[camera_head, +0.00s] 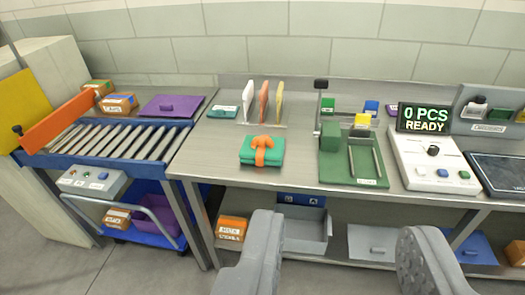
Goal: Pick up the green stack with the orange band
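The green stack (275,152) lies flat on the metal table, left of the middle, near the front edge. An orange band (262,148) runs around it, with a bow-like or crossed part on top. My gripper (335,262) shows at the bottom of the view as two grey, padded fingers set wide apart. It is open and empty. The stack is ahead of the fingers, up and to the left in the picture, and nothing touches it.
A green tray with a press (348,168) stands right of the stack. Upright boards (264,102) stand behind it. A control box (434,160) is farther right. A roller conveyor (110,140) is at left. A shelf with bins (305,230) lies under the table.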

